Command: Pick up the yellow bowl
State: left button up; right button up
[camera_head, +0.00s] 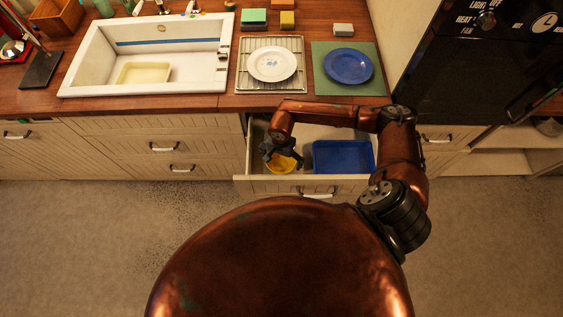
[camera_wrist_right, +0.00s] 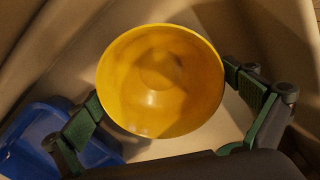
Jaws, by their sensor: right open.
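The yellow bowl (camera_head: 281,165) sits in the open drawer (camera_head: 300,183), in its left part, partly hidden by my right gripper in the head view. In the right wrist view the bowl (camera_wrist_right: 162,82) faces the camera with its hollow side and looks empty. My right gripper (camera_head: 278,153) is over the bowl. In the right wrist view the open fingers of the right gripper (camera_wrist_right: 170,105) stand at either side of the bowl, near its rim; I cannot tell whether they touch it. My left gripper is not in view.
A blue tray (camera_head: 343,156) lies in the drawer right of the bowl. Above, the wooden counter holds a white sink (camera_head: 150,52), a white plate (camera_head: 272,65) on a rack and a blue plate (camera_head: 348,66) on a green mat. A black oven (camera_head: 470,75) stands at right.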

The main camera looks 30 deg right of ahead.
jog(key=shift+c, duration=0.7)
jog(key=c, duration=1.2)
